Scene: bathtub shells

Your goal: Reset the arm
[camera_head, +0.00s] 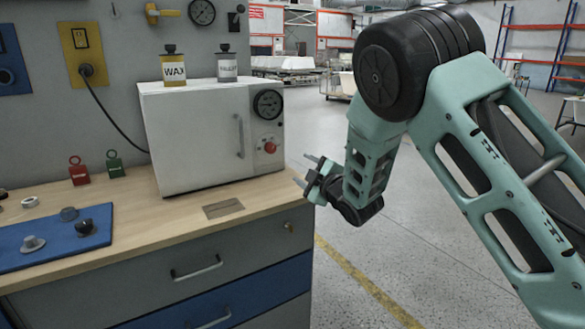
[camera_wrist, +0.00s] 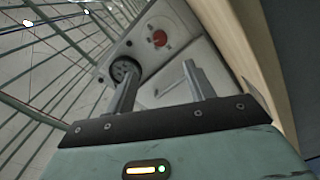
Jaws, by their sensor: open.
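My arm is bent, with its forearm and wrist hanging down past the right end of the workbench in the head view. My gripper (camera_head: 307,172) is just right of the white box-shaped oven (camera_head: 190,145), near the bench's right edge. Its two fingers point left and are apart, with nothing between them. In the wrist view, my gripper (camera_wrist: 158,85) also shows two separate fingers. Beyond them are the oven's front panel (camera_wrist: 188,50), its red knob (camera_wrist: 159,38) and its round gauge (camera_wrist: 124,68).
A WAX tin (camera_head: 174,72) and a grey tin (camera_head: 227,68) stand on the oven. Red (camera_head: 78,173) and green (camera_head: 115,166) tags stand left of it. A blue mat (camera_head: 60,243) holds small parts at the bench's left. Open floor (camera_head: 420,235) lies right of the bench.

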